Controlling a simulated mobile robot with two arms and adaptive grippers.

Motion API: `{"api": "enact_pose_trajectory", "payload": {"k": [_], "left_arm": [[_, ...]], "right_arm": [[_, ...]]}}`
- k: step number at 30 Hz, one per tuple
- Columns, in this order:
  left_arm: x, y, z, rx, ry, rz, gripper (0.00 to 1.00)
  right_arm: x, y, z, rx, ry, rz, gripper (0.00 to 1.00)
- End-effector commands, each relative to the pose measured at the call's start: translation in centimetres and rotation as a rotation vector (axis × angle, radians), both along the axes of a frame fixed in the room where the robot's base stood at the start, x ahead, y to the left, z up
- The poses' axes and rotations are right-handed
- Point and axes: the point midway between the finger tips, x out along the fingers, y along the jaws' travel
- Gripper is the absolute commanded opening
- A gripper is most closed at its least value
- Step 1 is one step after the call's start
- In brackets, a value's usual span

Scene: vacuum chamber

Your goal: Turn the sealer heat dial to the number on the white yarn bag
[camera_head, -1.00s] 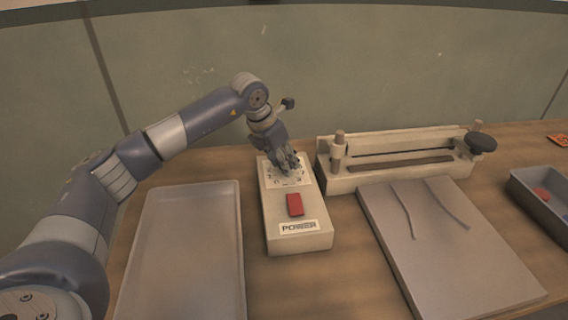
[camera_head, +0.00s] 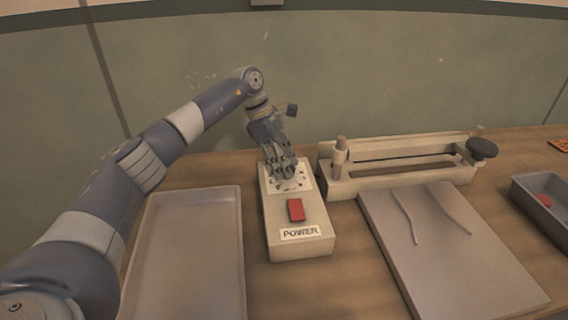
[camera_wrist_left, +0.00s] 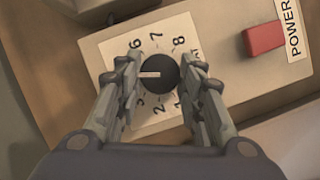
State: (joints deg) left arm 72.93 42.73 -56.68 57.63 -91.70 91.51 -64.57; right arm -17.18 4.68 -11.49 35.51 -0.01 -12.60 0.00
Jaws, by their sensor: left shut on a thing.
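The black heat dial (camera_wrist_left: 160,76) sits on a white number plate (camera_wrist_left: 151,41) in the left wrist view. Its pale pointer line points left in that picture, between the 6 and the 3; my finger covers the numbers there. The plate is on a beige control box (camera_head: 277,224) with a red switch (camera_head: 296,210) and a POWER label (camera_head: 300,232). My left gripper (camera_head: 286,178) reaches down onto the dial, one finger on each side, shut on it. It also shows in the left wrist view (camera_wrist_left: 161,70). No white yarn bag shows. My right gripper is out of view.
A bar sealer (camera_head: 400,175) with a black knob stands right of the box. A grey board (camera_head: 450,260) with two strips lies before it. An empty tray (camera_head: 185,260) is at left. A dark bin (camera_head: 534,207) with a red item is at far right.

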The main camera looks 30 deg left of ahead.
Motion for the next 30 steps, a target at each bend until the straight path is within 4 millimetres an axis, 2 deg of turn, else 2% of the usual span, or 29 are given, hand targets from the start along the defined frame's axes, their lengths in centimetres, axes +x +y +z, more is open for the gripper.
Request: {"api": "enact_pose_trajectory", "payload": {"k": [12, 30], "left_arm": [[0.32, 0.05, 0.14, 0.000, -0.004, -0.241, 0.11], [0.35, 0.08, 0.14, 0.002, -0.005, -0.298, 0.11]], "right_arm": [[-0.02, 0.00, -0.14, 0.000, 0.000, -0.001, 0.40], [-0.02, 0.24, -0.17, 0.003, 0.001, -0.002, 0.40]]}}
